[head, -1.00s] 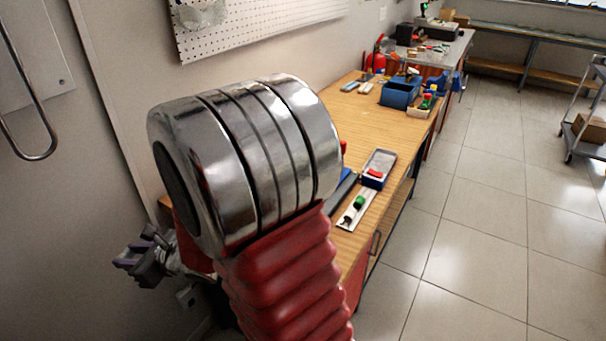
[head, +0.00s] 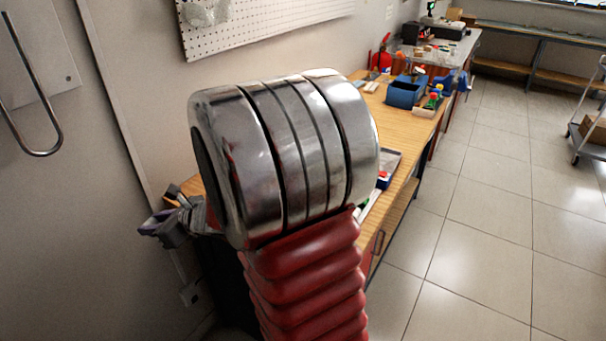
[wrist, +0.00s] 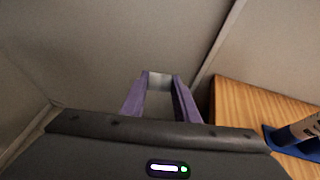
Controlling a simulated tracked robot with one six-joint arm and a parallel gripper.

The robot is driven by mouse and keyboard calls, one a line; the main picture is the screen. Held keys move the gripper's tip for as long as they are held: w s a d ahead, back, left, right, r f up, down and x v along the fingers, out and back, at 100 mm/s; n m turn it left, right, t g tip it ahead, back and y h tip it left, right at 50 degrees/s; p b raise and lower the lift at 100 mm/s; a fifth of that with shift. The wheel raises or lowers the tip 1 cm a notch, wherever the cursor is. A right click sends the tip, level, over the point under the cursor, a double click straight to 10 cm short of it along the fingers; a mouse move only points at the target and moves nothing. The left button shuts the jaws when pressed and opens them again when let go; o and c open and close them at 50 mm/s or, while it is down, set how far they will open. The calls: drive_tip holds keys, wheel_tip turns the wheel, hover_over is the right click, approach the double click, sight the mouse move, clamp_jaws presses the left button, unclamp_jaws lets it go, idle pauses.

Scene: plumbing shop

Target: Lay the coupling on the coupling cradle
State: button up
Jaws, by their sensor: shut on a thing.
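My gripper (head: 158,232) shows in the head view at the left, beyond my large arm joint, off the near end of the wooden bench. In the wrist view its two purple fingers (wrist: 159,84) are closed on a small light grey piece, the coupling (wrist: 159,81), held at the fingertips in front of a plain wall. In the head view the coupling cannot be made out. I cannot pick out the coupling cradle for sure; my arm hides much of the near bench top.
The wooden bench (head: 408,128) runs along the wall under a pegboard (head: 260,22). In the wrist view a blue item (wrist: 285,138) with a cylindrical thing on it lies on the bench at right. A blue bin (head: 404,93) stands farther along.

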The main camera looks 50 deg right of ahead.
drive_tip(key=s+d+r, duration=0.1)
drive_tip(key=s+d, duration=0.3)
drive_tip(key=d, duration=0.5)
drive_tip(key=s+d+r+g+h, duration=0.1)
drive_tip(key=s+d, duration=0.3)
drive_tip(key=d, duration=0.5)
drive_tip(key=s+d+r+m+g, duration=0.1)
drive_tip(key=s+d+r, duration=0.2)
drive_tip(key=d, duration=0.7)
drive_tip(key=shift+s+d+r+h, duration=0.1)
drive_tip(key=shift+s+h, duration=0.3)
drive_tip(key=shift+s, duration=0.5)
drive_tip(key=shift+m+h, duration=0.5)
drive_tip(key=shift+m, duration=0.1)
drive_tip(key=s+d, duration=0.2)
drive_tip(key=s, duration=0.1)
drive_tip(key=s+d, duration=0.2)
drive_tip(key=s, duration=0.1)
drive_tip(key=s+d, duration=0.3)
drive_tip(key=shift+s+d, duration=0.3)
drive_tip(key=shift+s, duration=0.1)
